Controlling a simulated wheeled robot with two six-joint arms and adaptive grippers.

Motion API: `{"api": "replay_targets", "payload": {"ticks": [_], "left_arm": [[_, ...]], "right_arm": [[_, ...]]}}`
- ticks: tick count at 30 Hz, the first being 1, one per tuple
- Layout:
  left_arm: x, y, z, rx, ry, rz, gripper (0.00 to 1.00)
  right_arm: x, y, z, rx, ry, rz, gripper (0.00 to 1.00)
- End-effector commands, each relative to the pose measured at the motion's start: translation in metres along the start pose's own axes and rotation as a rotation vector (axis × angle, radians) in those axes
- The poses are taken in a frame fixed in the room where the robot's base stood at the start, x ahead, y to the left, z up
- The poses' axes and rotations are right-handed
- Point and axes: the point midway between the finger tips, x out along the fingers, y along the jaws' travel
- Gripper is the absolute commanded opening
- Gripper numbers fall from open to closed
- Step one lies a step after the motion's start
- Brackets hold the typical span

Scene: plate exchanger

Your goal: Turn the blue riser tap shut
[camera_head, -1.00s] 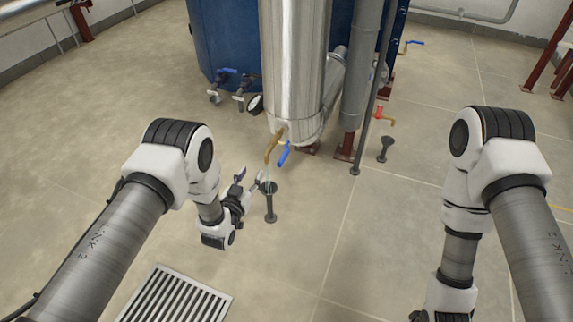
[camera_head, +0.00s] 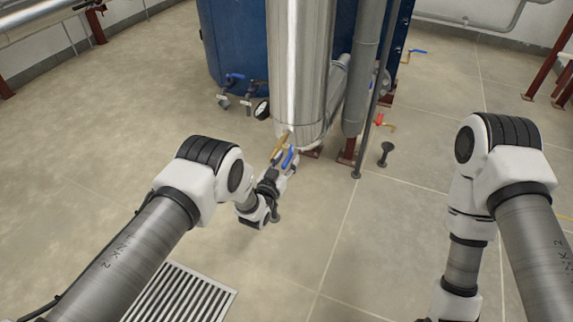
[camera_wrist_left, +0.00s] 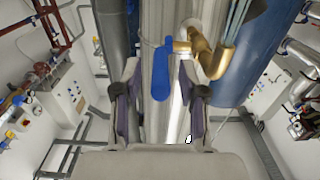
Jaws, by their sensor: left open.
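The blue tap lever (camera_head: 288,158) hangs on a brass spout (camera_head: 279,143) low on the shiny metal riser. My left gripper (camera_head: 284,165) is at the lever, partly hidden by its own wrist. In the left wrist view the lever (camera_wrist_left: 161,82) points down toward me, between the two spread fingers of the gripper (camera_wrist_left: 160,72). The brass body (camera_wrist_left: 208,50) lies to the lever's right. The fingers are open, with a gap on both sides of the lever. I cannot tell whether the lever is as deep as the fingertips. My right gripper is below the picture's edge.
A grey pipe (camera_head: 361,80) and a blue tank (camera_head: 236,45) stand beside and behind the riser. Other blue-handled taps (camera_head: 233,77) and a red-handled tap (camera_head: 380,119) are nearby. A small dark floor stand (camera_head: 385,152) and a floor grate (camera_head: 180,295) lie around; the floor between is clear.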

Motion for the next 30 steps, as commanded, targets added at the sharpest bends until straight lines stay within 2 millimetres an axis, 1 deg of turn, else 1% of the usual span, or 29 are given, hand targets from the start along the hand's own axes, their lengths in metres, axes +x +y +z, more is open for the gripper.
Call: {"api": "replay_targets", "payload": {"ticks": [2, 7, 8, 9, 11, 12, 18, 23, 26, 30], "left_arm": [[0.004, 0.0, 0.0, 0.0, 0.001, 0.0, 0.42], [0.004, 0.0, -0.001, 0.0, 0.0, 0.0, 0.42], [0.004, 0.0, -0.001, 0.0, 0.0, 0.0, 0.38], [0.004, 0.0, -0.001, 0.0, 0.0, 0.0, 0.24], [0.004, 0.0, -0.001, 0.0, 0.0, 0.0, 0.03], [0.004, 0.0, -0.001, 0.0, 0.0, 0.0, 0.0], [0.004, 0.0, -0.001, 0.0, 0.001, 0.0, 0.0], [0.004, 0.0, 0.002, 0.0, 0.019, 0.0, 0.0], [0.003, 0.0, 0.006, 0.0, 0.05, 0.0, 0.0], [0.003, 0.0, 0.013, -0.001, 0.12, 0.0, 0.0]], "right_arm": [[0.002, 0.0, 0.0, 0.0, 0.0, 0.0, 0.0], [0.001, 0.0, 0.0, 0.0, 0.001, 0.0, 0.0], [0.001, 0.0, 0.0, 0.0, 0.001, 0.0, 0.0], [0.001, 0.0, 0.0, 0.0, 0.001, 0.0, 0.0], [0.001, 0.0, 0.0, 0.0, 0.0, 0.0, 0.0], [0.001, 0.0, 0.0, 0.0, 0.0, 0.0, 0.0], [0.001, 0.0, 0.0, 0.0, 0.001, 0.0, 0.0], [0.006, 0.0, 0.0, 0.0, 0.001, 0.0, 0.0], [0.013, 0.0, 0.0, 0.0, 0.001, 0.0, 0.0], [0.028, 0.0, -0.001, 0.001, 0.002, 0.0, 0.0]]}}
